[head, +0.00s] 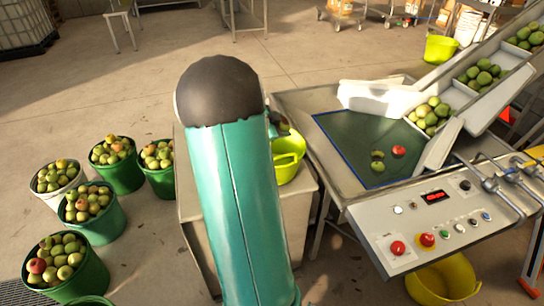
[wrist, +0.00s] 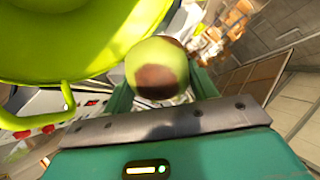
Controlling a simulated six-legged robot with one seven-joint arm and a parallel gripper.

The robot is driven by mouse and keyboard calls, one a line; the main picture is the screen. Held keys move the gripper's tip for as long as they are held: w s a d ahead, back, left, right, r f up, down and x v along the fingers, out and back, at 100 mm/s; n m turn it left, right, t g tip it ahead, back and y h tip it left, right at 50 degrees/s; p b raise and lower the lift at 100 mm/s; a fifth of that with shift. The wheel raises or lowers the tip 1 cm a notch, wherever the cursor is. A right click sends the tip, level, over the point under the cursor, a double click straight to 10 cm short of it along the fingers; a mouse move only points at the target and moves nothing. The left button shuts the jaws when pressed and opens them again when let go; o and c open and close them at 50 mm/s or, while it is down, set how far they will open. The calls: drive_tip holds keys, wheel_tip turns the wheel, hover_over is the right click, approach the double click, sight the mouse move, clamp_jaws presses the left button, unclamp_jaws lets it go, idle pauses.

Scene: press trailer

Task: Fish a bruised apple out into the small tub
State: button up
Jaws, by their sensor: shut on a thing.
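A green apple (wrist: 160,68) with large brown bruises is held between the two fingers of my gripper (wrist: 162,80) in the wrist view. The small lime-green tub (wrist: 85,35) fills the upper left of that view, close beside the apple; its handle hangs at the left. In the head view the tub (head: 290,162) stands on a small table, partly behind my teal arm. My gripper is mostly hidden behind the arm there, near the tub's rim. I cannot tell whether the apple is directly over the tub's opening.
A control panel (head: 430,225) is in front. Several full buckets (head: 92,222) stand on the floor at left.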

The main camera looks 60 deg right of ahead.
drive_tip(key=shift+f, duration=0.65)
drive_tip(key=shift+w+d, duration=0.1)
drive_tip(key=o, duration=1.1)
drive_tip(key=v, duration=1.4)
